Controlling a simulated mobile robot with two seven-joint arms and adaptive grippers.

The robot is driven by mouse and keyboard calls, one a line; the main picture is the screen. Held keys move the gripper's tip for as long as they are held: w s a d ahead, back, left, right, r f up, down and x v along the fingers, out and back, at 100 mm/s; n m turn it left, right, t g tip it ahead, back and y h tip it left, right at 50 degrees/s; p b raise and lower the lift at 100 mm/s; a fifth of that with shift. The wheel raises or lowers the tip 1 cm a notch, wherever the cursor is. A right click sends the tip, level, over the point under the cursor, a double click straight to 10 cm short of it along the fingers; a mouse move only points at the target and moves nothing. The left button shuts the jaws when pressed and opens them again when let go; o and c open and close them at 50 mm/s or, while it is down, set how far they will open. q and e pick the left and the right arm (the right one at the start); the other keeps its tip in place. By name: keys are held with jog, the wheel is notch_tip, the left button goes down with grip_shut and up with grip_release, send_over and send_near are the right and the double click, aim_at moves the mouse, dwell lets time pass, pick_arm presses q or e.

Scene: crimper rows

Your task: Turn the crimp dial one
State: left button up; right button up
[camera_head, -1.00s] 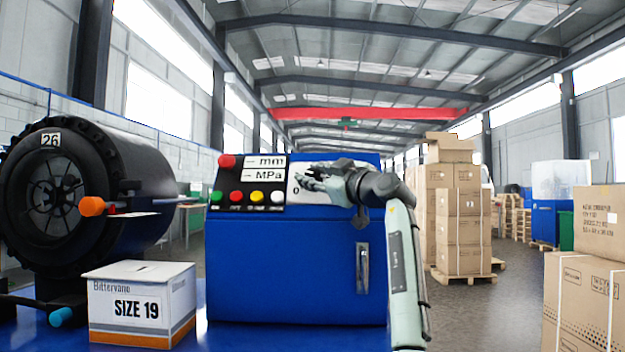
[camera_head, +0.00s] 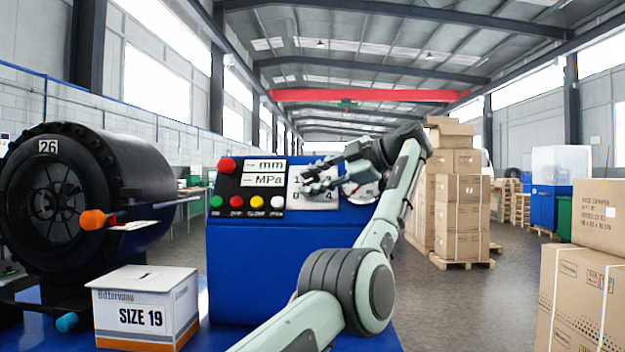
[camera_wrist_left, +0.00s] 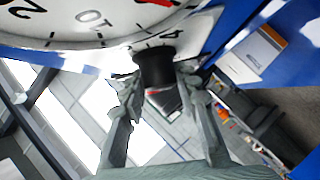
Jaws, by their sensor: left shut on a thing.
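The crimp dial's black knob (camera_wrist_left: 156,66) sits between my left gripper's two fingers in the left wrist view. My left gripper (camera_wrist_left: 158,82) is shut on it. In the head view my left gripper (camera_head: 318,178) reaches in from the right across the white dial plate (camera_head: 298,202), where the figures 0, 1 and 4 show. The fingers hide the knob there, so I cannot tell which figure it points to. The plate is on the front of a blue crimper cabinet (camera_head: 270,260). My right gripper is not in view.
A round pressure gauge (camera_head: 364,190) sits right of the dial plate, partly behind my gripper. Left of it is a black button panel (camera_head: 249,186). A black crimp head (camera_head: 130,185) and a SIZE 19 box (camera_head: 145,310) stand at left. Stacked cartons (camera_head: 580,300) are at right.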

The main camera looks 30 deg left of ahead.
pick_arm(q)
jog(key=shift+n+h, duration=0.3)
jog(key=shift+h, duration=0.1)
dwell(0.4)
jog(key=o, duration=1.2)
jog(key=shift+f, duration=0.1)
jog(key=shift+c, duration=0.2)
